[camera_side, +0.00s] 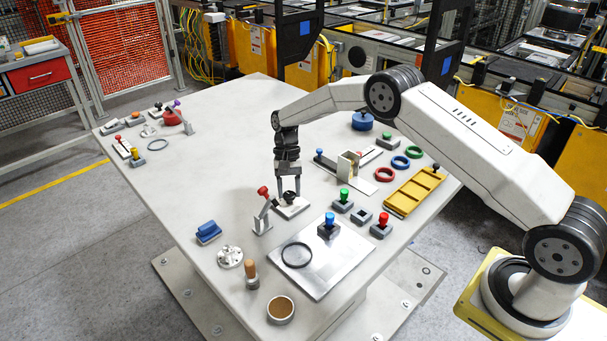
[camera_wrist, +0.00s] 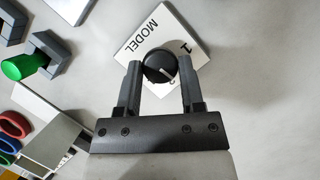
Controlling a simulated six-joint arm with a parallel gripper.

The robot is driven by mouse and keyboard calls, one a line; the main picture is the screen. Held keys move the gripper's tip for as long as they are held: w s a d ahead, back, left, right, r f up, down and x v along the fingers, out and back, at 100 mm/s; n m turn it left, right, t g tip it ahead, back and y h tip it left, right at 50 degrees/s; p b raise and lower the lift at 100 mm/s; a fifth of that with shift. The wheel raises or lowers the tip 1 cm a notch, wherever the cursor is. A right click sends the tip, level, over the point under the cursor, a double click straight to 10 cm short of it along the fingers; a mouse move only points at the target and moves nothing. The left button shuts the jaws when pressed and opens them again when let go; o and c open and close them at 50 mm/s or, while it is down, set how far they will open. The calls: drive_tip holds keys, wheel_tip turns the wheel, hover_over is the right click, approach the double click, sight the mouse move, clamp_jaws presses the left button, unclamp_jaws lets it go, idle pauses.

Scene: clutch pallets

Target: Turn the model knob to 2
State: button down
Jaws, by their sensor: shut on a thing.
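The model knob (camera_wrist: 160,66) is a round black dial with a white pointer line, on a white plate (camera_wrist: 150,36) lettered MODEL. A 1 shows on the plate near the knob's upper right, and a mark below the knob is partly covered and hard to read. The pointer lies slantwise across the lower part of the knob. My gripper (camera_wrist: 160,72) has one finger on each side of the knob and is shut on it. In the side view my gripper (camera_side: 288,189) points straight down over the white plate (camera_side: 294,208), mostly hiding the knob.
A red-tipped lever (camera_side: 263,208) stands close left of the plate. A metal sheet (camera_side: 318,278) with a black ring (camera_side: 297,255) and a blue-knobbed block (camera_side: 328,230) lies in front. A green-knobbed block (camera_side: 343,202) and yellow tray (camera_side: 412,193) are right. The table's left middle is clear.

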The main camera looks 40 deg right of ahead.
drive_tip(key=shift+n+h, duration=0.5)
drive_tip(key=shift+n, duration=0.9)
drive_tip(key=shift+c, duration=1)
unclamp_jaws()
drive_tip(key=shift+w, duration=0.1)
drive_tip(key=v, duration=0.7)
drive_tip(key=shift+w+r, duration=0.25)
drive_tip(key=shift+r, duration=0.05)
drive_tip(key=shift+s+r, duration=0.1)
